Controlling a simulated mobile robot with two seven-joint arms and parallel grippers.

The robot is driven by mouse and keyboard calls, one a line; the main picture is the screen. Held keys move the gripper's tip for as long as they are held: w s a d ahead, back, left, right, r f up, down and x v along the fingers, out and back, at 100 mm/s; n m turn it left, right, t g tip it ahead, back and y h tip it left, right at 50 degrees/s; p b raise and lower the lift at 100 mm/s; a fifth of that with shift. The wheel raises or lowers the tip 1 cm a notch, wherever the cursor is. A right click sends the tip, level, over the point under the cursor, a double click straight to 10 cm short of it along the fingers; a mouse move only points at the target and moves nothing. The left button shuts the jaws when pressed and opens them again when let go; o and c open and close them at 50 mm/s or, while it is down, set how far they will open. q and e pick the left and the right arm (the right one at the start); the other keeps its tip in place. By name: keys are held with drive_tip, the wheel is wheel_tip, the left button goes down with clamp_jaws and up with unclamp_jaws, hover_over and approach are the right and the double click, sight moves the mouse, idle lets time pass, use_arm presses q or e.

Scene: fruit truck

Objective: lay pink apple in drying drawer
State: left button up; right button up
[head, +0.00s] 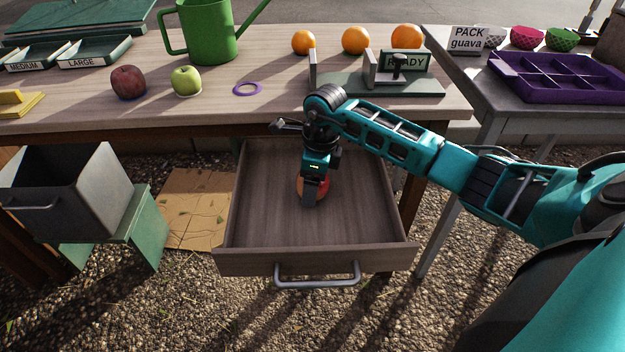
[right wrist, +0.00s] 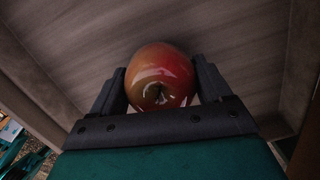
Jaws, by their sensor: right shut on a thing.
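The pink apple (head: 325,187), red with an orange tinge, is inside the open wooden drawer (head: 260,215), partly hidden behind my gripper in the head view. My right gripper (head: 312,192) points down into the drawer and is shut on the apple. In the right wrist view the apple (right wrist: 160,78) sits between the two fingers, with the drawer's bottom (right wrist: 120,30) close behind it. I cannot tell whether the apple touches the drawer bottom. The drawer looks otherwise empty. My left gripper is not in view.
On the table above stand a dark red apple (head: 128,82), a green apple (head: 186,80), a purple ring (head: 247,89), a green watering can (head: 208,30) and oranges (head: 356,40). A purple divided tray (head: 560,98) is at right. A grey bin (head: 75,190) stands left of the drawer.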

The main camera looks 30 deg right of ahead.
drive_tip(key=shift+f, duration=0.35)
idle(0.7)
drive_tip(key=shift+f+b, duration=0.3)
drive_tip(key=shift+b, duration=0.15)
drive_tip(key=o, duration=1.1)
